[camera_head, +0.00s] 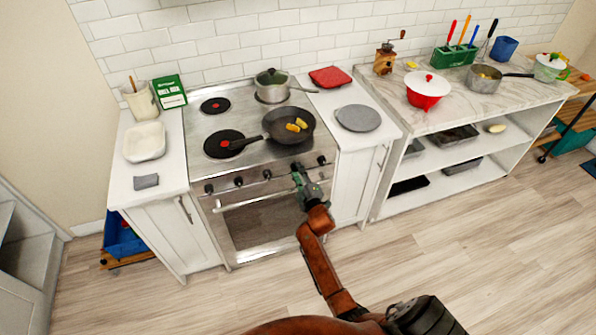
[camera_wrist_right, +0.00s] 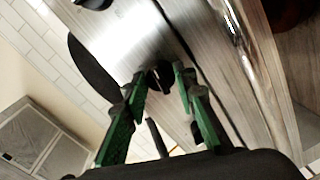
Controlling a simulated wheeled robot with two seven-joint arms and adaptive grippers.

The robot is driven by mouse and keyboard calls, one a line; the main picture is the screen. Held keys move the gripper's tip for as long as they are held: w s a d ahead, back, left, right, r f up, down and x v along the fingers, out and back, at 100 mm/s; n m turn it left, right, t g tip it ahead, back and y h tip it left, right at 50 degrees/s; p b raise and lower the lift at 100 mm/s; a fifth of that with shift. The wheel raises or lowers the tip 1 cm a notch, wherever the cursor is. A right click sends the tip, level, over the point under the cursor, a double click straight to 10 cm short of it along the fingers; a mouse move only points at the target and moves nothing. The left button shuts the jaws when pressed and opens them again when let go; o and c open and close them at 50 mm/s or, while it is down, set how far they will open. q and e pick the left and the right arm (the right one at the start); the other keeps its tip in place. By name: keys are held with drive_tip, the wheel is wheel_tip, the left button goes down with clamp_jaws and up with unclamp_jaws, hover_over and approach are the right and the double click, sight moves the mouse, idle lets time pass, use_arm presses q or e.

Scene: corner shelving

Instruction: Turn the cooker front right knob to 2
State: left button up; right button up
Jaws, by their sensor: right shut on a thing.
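The cooker (camera_head: 255,160) has a steel front panel with a row of dark knobs. My right gripper (camera_head: 297,169) reaches up to this panel, at the knob second from the right. In the right wrist view the green fingers of my right gripper (camera_wrist_right: 160,82) are closed around a dark knob (camera_wrist_right: 161,75), one finger on each side. The knob's pointer and numbers cannot be read. The rightmost knob (camera_head: 321,160) is free, just right of the gripper. My left gripper is not in view.
A black frying pan (camera_head: 290,126) with yellow food sits on the front right burner. A lidded pot (camera_head: 272,88) stands behind it. The oven handle (camera_head: 250,201) runs below the knobs. White counters flank the cooker, and the floor in front is clear.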

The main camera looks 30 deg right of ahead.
drive_tip(key=shift+m+p, duration=0.75)
drive_tip(key=shift+m, duration=1.05)
drive_tip(key=shift+f, duration=0.1)
drive_tip(key=o, duration=1.2)
drive_tip(key=shift+c, duration=0.2)
drive_tip(key=v, duration=1.2)
drive_tip(key=shift+d+f, duration=0.1)
